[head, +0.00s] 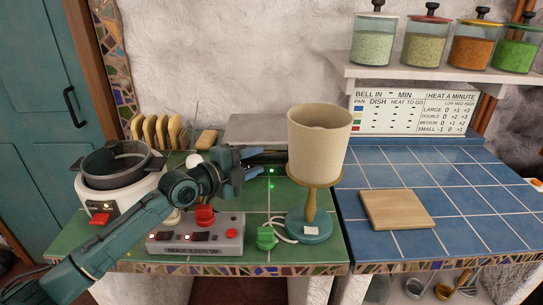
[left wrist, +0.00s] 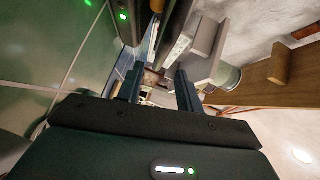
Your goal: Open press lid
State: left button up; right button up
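The press, with a grey flat lid (head: 256,129), stands at the back of the green-tiled counter. A small green light (head: 272,170) shows on its dark front, and one also shows in the left wrist view (left wrist: 123,16). Its right part is hidden behind a lamp, and my arm covers part of its front. The lid looks level and down. My left gripper (head: 262,162) is in front of the press, fingers apart and pointing right. In the left wrist view its fingers (left wrist: 160,88) are open, with no object clearly held between them. My right gripper is not in view.
A table lamp (head: 320,143) stands close to the right of my left fingertips. A cooker (head: 119,192) and toast rack stand left. A wooden board (head: 397,209) lies on the blue tiles.

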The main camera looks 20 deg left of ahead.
aim_at(269, 156)
pick_arm(q)
jog(key=x, duration=0.6)
jog(key=shift+w+d, duration=0.15)
grip_shut()
dwell(0.4)
